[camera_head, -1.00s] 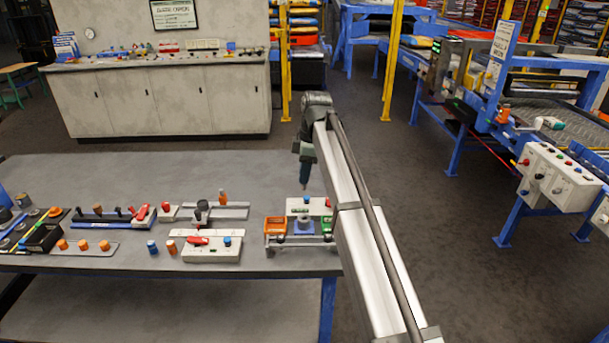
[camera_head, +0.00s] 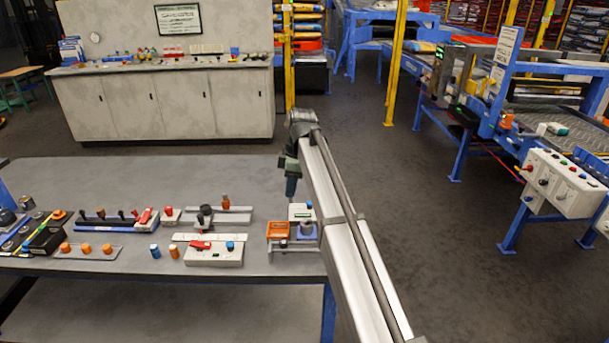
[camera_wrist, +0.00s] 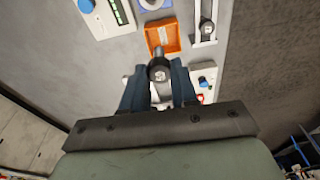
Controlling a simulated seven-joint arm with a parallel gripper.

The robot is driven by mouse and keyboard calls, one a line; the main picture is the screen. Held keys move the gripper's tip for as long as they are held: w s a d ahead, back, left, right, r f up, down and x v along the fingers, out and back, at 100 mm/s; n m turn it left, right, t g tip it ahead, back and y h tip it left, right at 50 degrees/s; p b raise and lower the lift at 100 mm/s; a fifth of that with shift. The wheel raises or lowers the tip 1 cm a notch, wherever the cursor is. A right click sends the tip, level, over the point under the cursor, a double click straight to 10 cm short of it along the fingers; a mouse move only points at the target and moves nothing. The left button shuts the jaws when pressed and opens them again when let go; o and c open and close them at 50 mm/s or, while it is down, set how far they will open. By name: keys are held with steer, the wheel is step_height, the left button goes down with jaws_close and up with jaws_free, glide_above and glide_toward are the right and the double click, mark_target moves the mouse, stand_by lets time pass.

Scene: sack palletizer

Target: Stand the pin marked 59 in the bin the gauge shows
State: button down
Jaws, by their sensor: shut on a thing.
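My gripper (camera_wrist: 158,88) is shut on a dark round-topped pin (camera_wrist: 158,69), seen nearly end-on between the blue fingers in the wrist view. Its number cannot be read. In the head view my gripper (camera_head: 291,194) hangs above the bench, over the orange bin's area. The orange bin (camera_wrist: 176,31) lies just beyond the pin in the wrist view; it also shows in the head view (camera_head: 271,231). A blue-grey bin (camera_head: 307,232) sits beside it, partly hidden by my arm. A white box with a green bar display (camera_wrist: 118,12), perhaps the gauge, stands nearby; its reading is unclear.
A blue pin (camera_head: 155,251) and an orange pin (camera_head: 174,253) stand on the bench (camera_head: 120,185). A white switch box (camera_head: 222,258) and several racks of small parts lie left of the bins. The bench's back half is clear.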

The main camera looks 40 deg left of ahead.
steer(key=s+a+f, duration=0.3)
steer(key=f, duration=0.6)
steer(key=shift+s, duration=0.15)
stand_by(0.4)
steer(key=shift+f, duration=2.25)
stand_by(2.4)
steer(key=c, duration=0.8)
jaws_free()
steer(key=shift+r, duration=4)
